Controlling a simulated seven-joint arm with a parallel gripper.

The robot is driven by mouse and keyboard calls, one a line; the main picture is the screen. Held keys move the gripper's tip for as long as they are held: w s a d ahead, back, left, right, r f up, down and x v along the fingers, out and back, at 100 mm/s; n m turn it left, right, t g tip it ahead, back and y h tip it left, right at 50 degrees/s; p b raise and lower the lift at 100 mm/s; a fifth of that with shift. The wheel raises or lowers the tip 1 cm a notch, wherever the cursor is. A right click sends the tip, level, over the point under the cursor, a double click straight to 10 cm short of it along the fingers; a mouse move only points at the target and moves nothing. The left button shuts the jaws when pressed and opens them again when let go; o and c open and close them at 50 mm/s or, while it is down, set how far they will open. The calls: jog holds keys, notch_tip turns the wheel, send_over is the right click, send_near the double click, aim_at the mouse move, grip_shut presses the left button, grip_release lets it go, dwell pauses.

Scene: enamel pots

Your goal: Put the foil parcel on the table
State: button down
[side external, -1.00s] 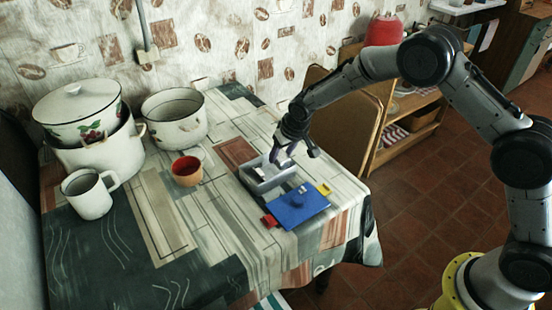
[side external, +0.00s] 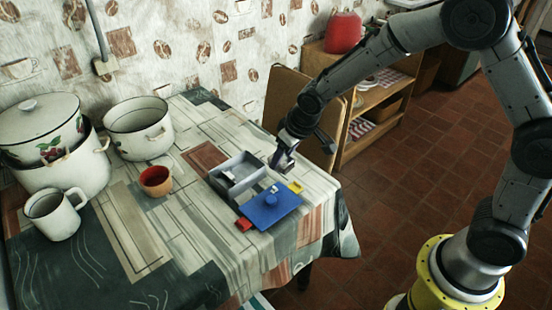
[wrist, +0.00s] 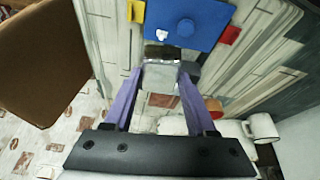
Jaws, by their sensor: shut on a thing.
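The parcel is hard to make out in the side view. The table (side external: 185,215) has a patterned cloth. The open grey box (side external: 256,174) stands on it, with a small pale thing (side external: 228,177) inside.
A blue lid (side external: 270,210) lies in front of the box, with a yellow tab (side external: 296,187) and a red tab (side external: 243,225). An orange cup (side external: 155,181), white mug (side external: 54,214) and enamel pots (side external: 139,128) stand left. A chair (side external: 290,95) is behind the gripper.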

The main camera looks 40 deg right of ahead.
jog(key=d+m, duration=0.1)
jog(key=d, duration=0.9)
jog(key=w+f, duration=0.2)
jog(key=w, duration=0.2)
jog(key=w+f, duration=0.3)
jog(key=w, duration=0.1)
jog(key=w+f, duration=0.3)
jog(key=w, duration=0.1)
jog(key=shift+d+f, duration=0.2)
jog(key=shift+f, duration=0.05)
jog(key=shift+w+x, duration=0.2)
jog(key=shift+x, duration=0.8)
jog(key=shift+f, duration=1.25)
jog(key=shift+f, duration=0.15)
jog(key=shift+c, duration=1)
grip_release()
